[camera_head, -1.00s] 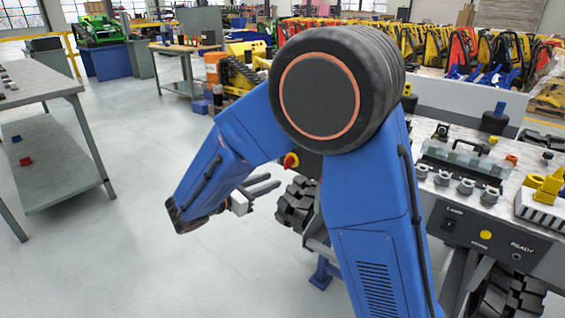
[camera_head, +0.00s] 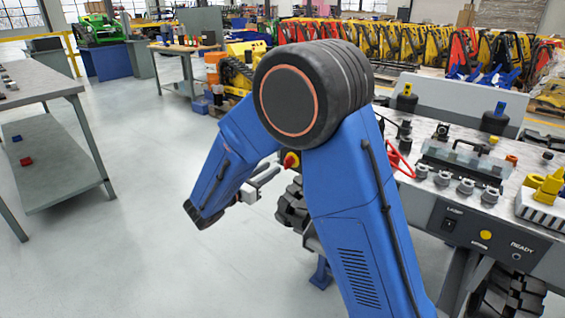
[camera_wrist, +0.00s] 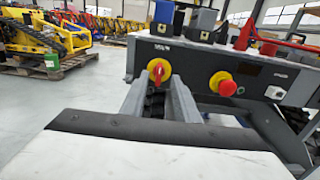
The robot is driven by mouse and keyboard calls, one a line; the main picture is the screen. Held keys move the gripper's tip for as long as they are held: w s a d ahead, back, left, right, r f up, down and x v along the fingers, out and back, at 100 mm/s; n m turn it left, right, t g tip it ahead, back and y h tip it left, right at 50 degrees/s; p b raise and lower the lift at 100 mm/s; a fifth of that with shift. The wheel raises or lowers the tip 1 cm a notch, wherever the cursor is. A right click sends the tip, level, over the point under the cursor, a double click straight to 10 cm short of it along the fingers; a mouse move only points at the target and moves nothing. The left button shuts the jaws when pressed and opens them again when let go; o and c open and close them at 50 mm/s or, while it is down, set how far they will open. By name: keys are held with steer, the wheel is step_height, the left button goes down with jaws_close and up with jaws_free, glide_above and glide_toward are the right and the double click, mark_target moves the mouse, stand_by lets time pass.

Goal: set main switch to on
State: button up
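The main switch (camera_wrist: 159,70) is a red rotary handle on a yellow disc, at the left of a dark panel (camera_wrist: 195,62) in the wrist view. Its handle looks roughly upright; the position marks are too small to read. A red and yellow knob (camera_head: 291,160), apparently the same switch, shows beside my arm in the head view. My gripper (camera_wrist: 158,87) is open and empty. Its two fingers point at the panel, with the switch appearing between and just beyond their tips. Contact cannot be told. The gripper also shows in the head view (camera_head: 278,172).
A red mushroom button (camera_wrist: 227,87) on a yellow base sits right of the switch, near the right finger. Blocks and a red clamp-like part (camera_wrist: 245,35) stand on the bench top. A grey table (camera_head: 45,85) stands at left; the floor between is clear.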

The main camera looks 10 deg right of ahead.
mark_target(285, 160)
steer(key=x, duration=0.7)
steer(key=shift+w+d, duration=0.2)
steer(key=shift+c, duration=0.7)
jaws_close()
